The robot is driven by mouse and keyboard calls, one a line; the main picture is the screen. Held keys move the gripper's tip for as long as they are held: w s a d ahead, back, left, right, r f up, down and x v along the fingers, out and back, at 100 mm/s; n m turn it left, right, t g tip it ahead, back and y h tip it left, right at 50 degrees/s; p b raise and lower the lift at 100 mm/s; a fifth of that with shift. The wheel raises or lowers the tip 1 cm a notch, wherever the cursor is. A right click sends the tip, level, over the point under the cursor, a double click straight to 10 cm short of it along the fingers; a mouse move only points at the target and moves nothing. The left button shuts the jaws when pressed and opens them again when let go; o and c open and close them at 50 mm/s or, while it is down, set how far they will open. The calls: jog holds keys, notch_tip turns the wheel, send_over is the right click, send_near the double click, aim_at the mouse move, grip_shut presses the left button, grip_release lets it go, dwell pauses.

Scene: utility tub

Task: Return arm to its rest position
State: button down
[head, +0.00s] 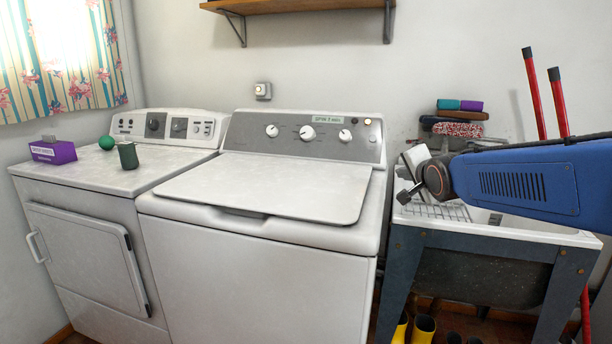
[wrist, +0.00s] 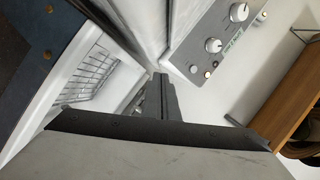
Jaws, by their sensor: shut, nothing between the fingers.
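My gripper (head: 404,197) is at the end of my blue arm, which reaches in from the right in the head view. It hangs over the left part of the white utility tub (head: 545,236), near the wire rack (head: 437,211). In the wrist view my gripper (wrist: 160,80) shows as two dark fingers close together, with nothing held between them. The wrist view also shows the tub's white rim (wrist: 75,48) and the rack (wrist: 92,70). My arm hides part of the tub in the head view.
The washer (head: 265,188) stands left of the tub with its lid shut. The dryer (head: 90,255) holds a purple box (head: 53,152), a green ball (head: 106,142) and a green cup (head: 128,156). Red handles (head: 535,90) lean behind my arm. Yellow boots (head: 423,329) stand below. A shelf (head: 290,5) hangs above.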

jog(key=s+f+n+g, duration=0.3)
jog(key=s+f, duration=0.4)
jog(key=s, duration=0.6)
jog(key=s+d+f+n+g, duration=0.1)
jog(key=s+f+n+g, duration=0.2)
jog(key=s, duration=0.9)
jog(key=s+f+n+g, duration=0.3)
jog(key=s+f+n, duration=0.3)
jog(key=s+f, duration=0.4)
jog(key=s, duration=0.3)
jog(key=shift+s+d+f, duration=0.35)
jog(key=shift+d, duration=0.05)
